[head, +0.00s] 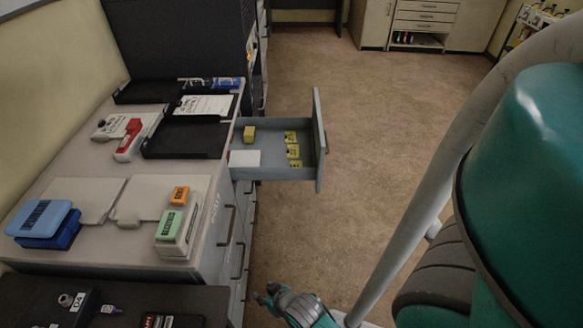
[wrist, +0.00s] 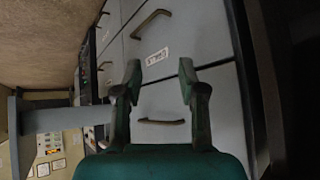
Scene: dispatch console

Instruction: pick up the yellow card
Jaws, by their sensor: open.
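An open drawer (head: 268,172) sticks out from the cabinet in the head view. Inside, several small yellow pieces lie at its right side, one of them a flat yellow piece with dark marks (head: 293,151). A yellow block (head: 249,133) stands at the drawer's back left. I cannot tell which of these is the yellow card. My gripper (head: 263,298) is low in front of the cabinet, nearer to me than the drawer and apart from it. In the wrist view my gripper (wrist: 160,78) is open and empty, facing closed drawer fronts; no yellow card shows clearly there.
A white card (head: 244,158) lies in the drawer. The desk holds black trays (head: 188,140), a red and white device (head: 130,139), blue boxes (head: 44,222) and a green-topped box (head: 170,226). Closed drawers with handles (wrist: 151,24) line the cabinet. The brown floor (head: 390,120) right of the drawer is clear.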

